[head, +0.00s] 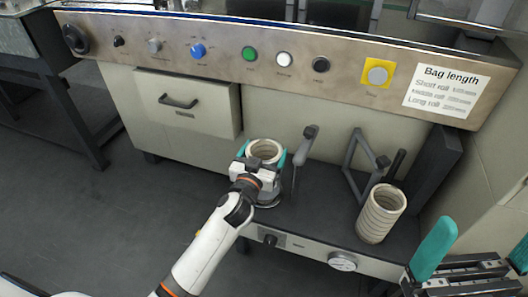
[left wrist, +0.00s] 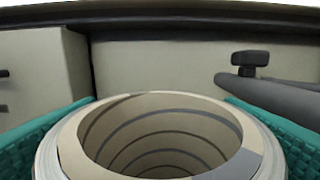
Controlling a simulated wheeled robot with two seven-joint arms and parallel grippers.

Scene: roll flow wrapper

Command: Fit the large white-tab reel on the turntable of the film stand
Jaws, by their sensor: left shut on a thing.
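A cream reel (head: 265,150) stands upright between the teal fingers of my left gripper (head: 264,158), which is shut on it. In the left wrist view the reel (left wrist: 75,150) fills the lower middle, its hollow ribbed bore facing up, with a teal finger on each side. A white tab on it cannot be made out. The held reel is over the left part of the film stand (head: 315,205); a grey round edge of the turntable (head: 268,204) shows below the gripper. Whether the reel touches it is hidden. My right gripper (head: 478,252) is open and empty at the lower right.
A second cream ribbed reel (head: 381,213) stands upright at the stand's right. A grey arm with a knob (head: 304,146) rises right of the held reel. A dark triangular frame (head: 362,160) stands behind the second reel. The machine's control panel (head: 290,62) runs along the back.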

